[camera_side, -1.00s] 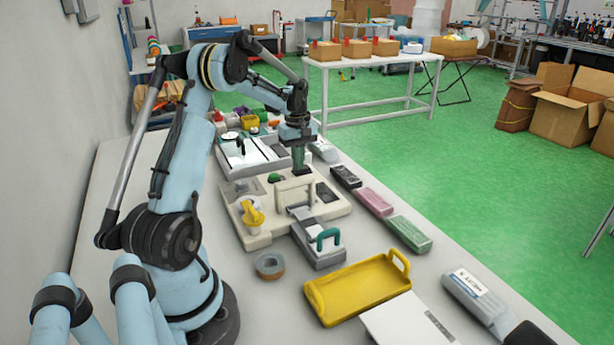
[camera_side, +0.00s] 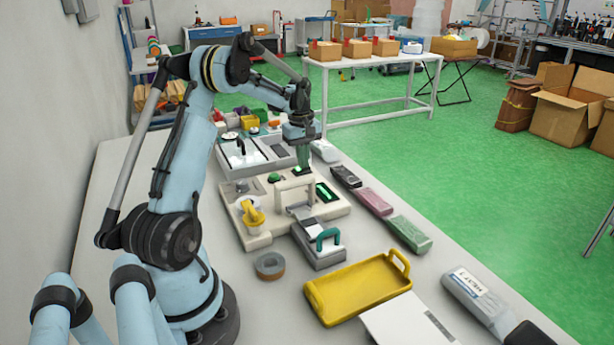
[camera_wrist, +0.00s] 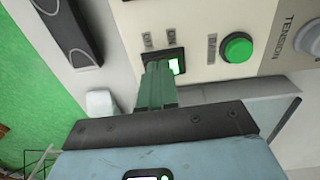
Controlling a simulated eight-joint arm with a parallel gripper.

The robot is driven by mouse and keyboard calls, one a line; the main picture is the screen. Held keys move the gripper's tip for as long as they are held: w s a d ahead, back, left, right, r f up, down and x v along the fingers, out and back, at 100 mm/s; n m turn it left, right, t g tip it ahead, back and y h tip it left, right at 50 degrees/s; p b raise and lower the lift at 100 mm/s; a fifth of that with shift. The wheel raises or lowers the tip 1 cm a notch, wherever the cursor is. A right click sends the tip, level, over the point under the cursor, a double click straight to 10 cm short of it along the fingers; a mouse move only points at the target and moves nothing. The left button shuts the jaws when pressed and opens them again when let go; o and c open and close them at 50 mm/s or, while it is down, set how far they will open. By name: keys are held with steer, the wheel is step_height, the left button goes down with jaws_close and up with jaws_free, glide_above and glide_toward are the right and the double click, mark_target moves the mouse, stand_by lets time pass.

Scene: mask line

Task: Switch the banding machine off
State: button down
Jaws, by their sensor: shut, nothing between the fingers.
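The cream banding machine (camera_side: 335,209) sits on the bench, its small display (camera_side: 327,191) lit green. My gripper (camera_side: 304,168) points down at the machine's far side. In the wrist view the gripper's green fingers (camera_wrist: 157,72) are shut and empty, with their tips at the power switch (camera_wrist: 175,65). The switch shows a bright lit patch on its right side; the fingers hide its left part. I cannot tell whether they touch it. A round green button (camera_wrist: 237,47) on the panel looks lit; it also shows in the side view (camera_side: 275,177).
A grey block with a teal handle (camera_side: 328,236), a tape roll (camera_side: 269,265) and a yellow tray (camera_side: 358,287) lie nearer. Dark, pink and green packs line the right edge.

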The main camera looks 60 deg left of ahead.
steer(key=shift+r, duration=0.1)
steer(key=s+r, duration=0.3)
steer(key=r, duration=1)
steer(key=shift+r, duration=0.25)
